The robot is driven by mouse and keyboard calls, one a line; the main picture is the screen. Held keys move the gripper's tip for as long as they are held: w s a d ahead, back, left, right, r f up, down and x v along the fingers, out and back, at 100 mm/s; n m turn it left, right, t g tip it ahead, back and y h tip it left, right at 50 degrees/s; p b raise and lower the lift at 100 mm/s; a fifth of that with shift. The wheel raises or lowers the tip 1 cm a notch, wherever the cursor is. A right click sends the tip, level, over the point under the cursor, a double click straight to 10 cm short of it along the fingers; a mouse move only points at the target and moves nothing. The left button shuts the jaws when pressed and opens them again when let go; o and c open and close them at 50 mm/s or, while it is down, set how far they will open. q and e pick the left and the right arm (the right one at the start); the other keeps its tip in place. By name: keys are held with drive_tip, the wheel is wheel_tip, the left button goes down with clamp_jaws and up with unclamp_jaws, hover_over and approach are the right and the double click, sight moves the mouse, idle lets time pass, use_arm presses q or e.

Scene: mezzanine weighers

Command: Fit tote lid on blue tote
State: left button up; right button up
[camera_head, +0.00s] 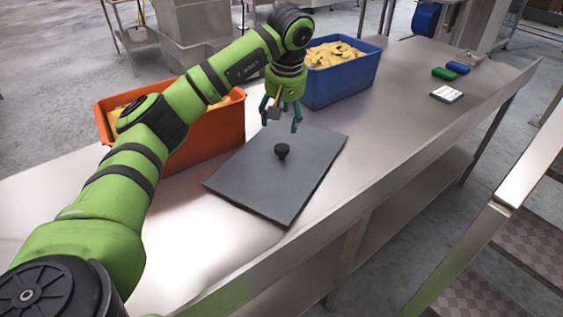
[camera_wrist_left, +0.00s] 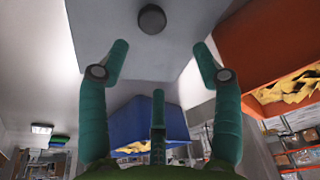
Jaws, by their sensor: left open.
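The tote lid (camera_head: 272,182) is a flat dark grey panel with a black knob (camera_head: 282,150) in its middle. It lies on the steel table in front of the two totes. The blue tote (camera_head: 341,82) stands behind it, uncovered and filled with yellowish pieces. My left gripper (camera_head: 281,124) is open and empty above the lid, apart from the knob. In the left wrist view the knob (camera_wrist_left: 152,19) shows beyond the spread fingers, and the blue tote (camera_wrist_left: 140,125) shows between them. My right gripper is in neither view.
An orange tote (camera_head: 205,135) with similar yellowish contents stands left of the lid, partly behind my left arm. Green (camera_head: 444,73) and blue (camera_head: 457,66) small blocks and a white device (camera_head: 446,94) lie at the far right. The table between is clear.

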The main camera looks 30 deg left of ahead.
sight(282, 147)
use_arm(q)
drive_tip(key=shift+t+y, duration=0.6)
drive_tip(key=f, duration=0.3)
drive_tip(key=f+b, duration=0.1)
drive_tip(key=f, duration=0.2)
drive_tip(key=f+b, duration=0.1)
drive_tip(key=f, duration=0.2)
drive_tip(key=shift+w+a+f, duration=0.15)
drive_tip(key=shift+w+f, duration=0.2)
clamp_jaws()
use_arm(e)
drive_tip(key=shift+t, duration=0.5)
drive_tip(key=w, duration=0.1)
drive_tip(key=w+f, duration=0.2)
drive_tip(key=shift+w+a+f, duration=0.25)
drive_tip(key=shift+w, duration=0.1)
